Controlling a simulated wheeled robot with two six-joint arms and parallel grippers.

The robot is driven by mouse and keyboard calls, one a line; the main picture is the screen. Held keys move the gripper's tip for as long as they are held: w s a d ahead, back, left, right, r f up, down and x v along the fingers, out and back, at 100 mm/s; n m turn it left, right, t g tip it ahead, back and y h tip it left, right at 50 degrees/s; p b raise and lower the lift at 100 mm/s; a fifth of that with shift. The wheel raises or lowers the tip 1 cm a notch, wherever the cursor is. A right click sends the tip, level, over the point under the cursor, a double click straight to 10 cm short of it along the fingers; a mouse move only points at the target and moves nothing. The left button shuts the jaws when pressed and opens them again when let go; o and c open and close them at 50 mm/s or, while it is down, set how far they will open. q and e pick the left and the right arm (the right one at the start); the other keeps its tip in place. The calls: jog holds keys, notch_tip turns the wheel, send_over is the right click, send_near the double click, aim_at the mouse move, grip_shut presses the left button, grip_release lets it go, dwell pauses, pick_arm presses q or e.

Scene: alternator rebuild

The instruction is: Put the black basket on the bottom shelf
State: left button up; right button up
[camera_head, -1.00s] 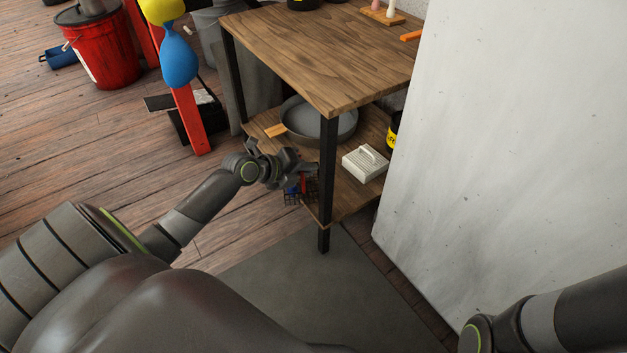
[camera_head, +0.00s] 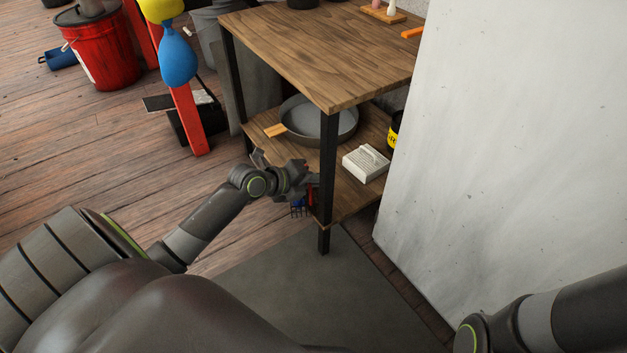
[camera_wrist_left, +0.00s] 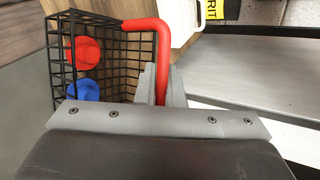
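The black wire basket (camera_head: 299,209) is mostly hidden behind my left gripper (camera_head: 308,181) in the head view. It shows clearly in the left wrist view (camera_wrist_left: 60,60), with a red piece and a blue piece inside. Its red handle (camera_wrist_left: 152,25) runs between the two fingers of my left gripper (camera_wrist_left: 163,88), which are closed on it. The basket is at the front left edge of the bottom shelf (camera_head: 349,196), near the front post; I cannot tell whether it touches the shelf. My right gripper is out of view; only part of that arm shows at lower right.
The bottom shelf holds a grey pan (camera_head: 318,122), a white box with a handle (camera_head: 366,163) and a dark can with a yellow label (camera_head: 394,133). The black front post (camera_head: 327,165) and the wooden top (camera_head: 325,50) bound the shelf. A white panel (camera_head: 500,130) stands at right.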

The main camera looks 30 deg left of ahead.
pick_arm(q)
jog(key=o, duration=0.4)
jog(key=shift+o, duration=0.2)
jog(key=shift+r, duration=0.1)
